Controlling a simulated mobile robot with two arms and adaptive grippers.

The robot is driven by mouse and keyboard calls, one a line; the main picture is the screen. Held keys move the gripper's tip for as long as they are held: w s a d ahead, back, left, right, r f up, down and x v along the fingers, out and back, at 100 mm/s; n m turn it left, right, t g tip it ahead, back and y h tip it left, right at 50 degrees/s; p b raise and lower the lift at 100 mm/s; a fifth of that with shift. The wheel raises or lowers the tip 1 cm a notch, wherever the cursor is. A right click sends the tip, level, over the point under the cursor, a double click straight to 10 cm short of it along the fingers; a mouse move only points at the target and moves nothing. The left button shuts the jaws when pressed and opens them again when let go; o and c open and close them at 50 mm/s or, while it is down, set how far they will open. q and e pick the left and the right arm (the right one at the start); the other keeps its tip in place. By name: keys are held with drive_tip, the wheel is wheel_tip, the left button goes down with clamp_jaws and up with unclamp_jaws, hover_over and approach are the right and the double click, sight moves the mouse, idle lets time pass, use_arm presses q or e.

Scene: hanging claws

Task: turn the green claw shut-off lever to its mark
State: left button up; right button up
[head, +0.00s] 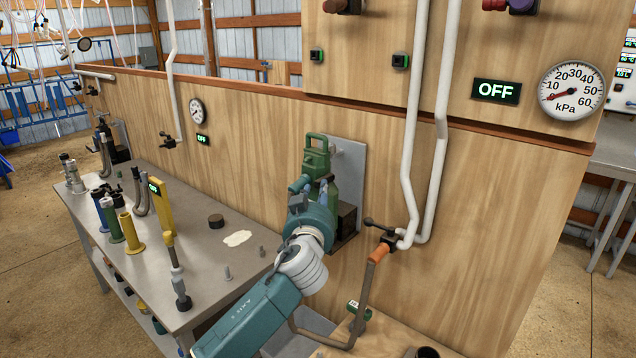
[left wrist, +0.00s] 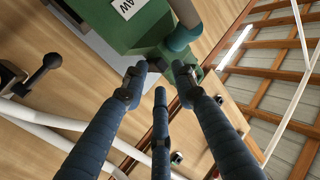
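The green claw unit (head: 317,158) hangs on a grey plate on the wood wall, with a handle-like loop on top. It fills the upper part of the left wrist view as a green box (left wrist: 125,22) with a white label ending in "AW". My left gripper (head: 312,187) is just in front of its lower part, hiding some of it. In the wrist view its three dark blue fingers are spread, the tips close to a dark and green piece (left wrist: 172,55). I cannot tell whether they touch it, or clearly make out the lever or its mark. My right gripper is not in view.
A black-handled valve (head: 385,236) on white pipes (head: 412,190) is right of my arm. A display (head: 497,91) reads OFF beside a kPa gauge (head: 572,88). The bench (head: 205,285) at left carries several upright tools. The wall right of the pipes is bare.

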sight(318, 186)
use_arm(q)
drive_tip(key=w, duration=0.2)
drive_tip(key=shift+w, duration=0.4)
drive_tip(key=shift+w+p, duration=0.3)
drive_tip(key=shift+c, duration=0.3)
clamp_jaws()
drive_tip(key=r+m+g+p, duration=0.1)
drive_tip(key=p, duration=0.3)
drive_tip(key=shift+d+r, duration=0.1)
drive_tip(key=shift+r, duration=0.3)
drive_tip(key=shift+r+g+p, duration=0.15)
drive_tip(key=shift+g+p, duration=0.25)
drive_tip(key=shift+p, duration=0.05)
drive_tip(key=shift+w+d+r+m+g+y+p, duration=0.25)
drive_tip(key=shift+r+m+g, duration=0.3)
drive_tip(key=shift+g, duration=0.4)
drive_tip(key=shift+w+d+r+m+g+y+p, duration=0.15)
drive_tip(key=shift+w+r+m+g+y, duration=0.25)
drive_tip(key=shift+g, duration=0.55)
drive_tip(key=shift+s+m, duration=0.15)
drive_tip(key=shift+m, duration=0.1)
